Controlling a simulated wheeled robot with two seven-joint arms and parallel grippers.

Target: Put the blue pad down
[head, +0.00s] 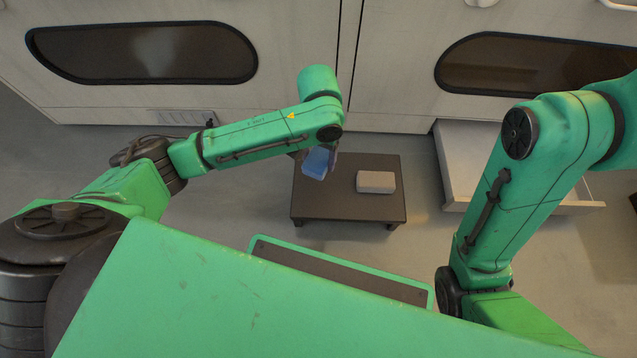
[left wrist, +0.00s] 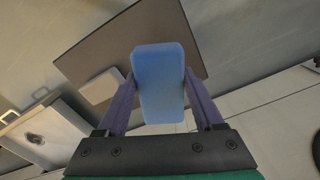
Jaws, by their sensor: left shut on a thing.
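The blue pad (head: 317,163) is a light blue block held by my left gripper (head: 318,152) over the left part of a low dark table (head: 330,208). In the left wrist view the blue pad (left wrist: 158,85) sits between the two fingers of my left gripper (left wrist: 160,98), with the dark table top (left wrist: 100,55) behind it. I cannot tell how high the pad is above the table. My right arm shows at the right of the head view, but its gripper is not in view.
A pale grey block (head: 376,182) lies on the right part of the table. An open drawer (head: 462,165) juts out of the cabinets to the right of the table. The front of the table top is bare, and cabinet fronts (head: 395,75) stand behind.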

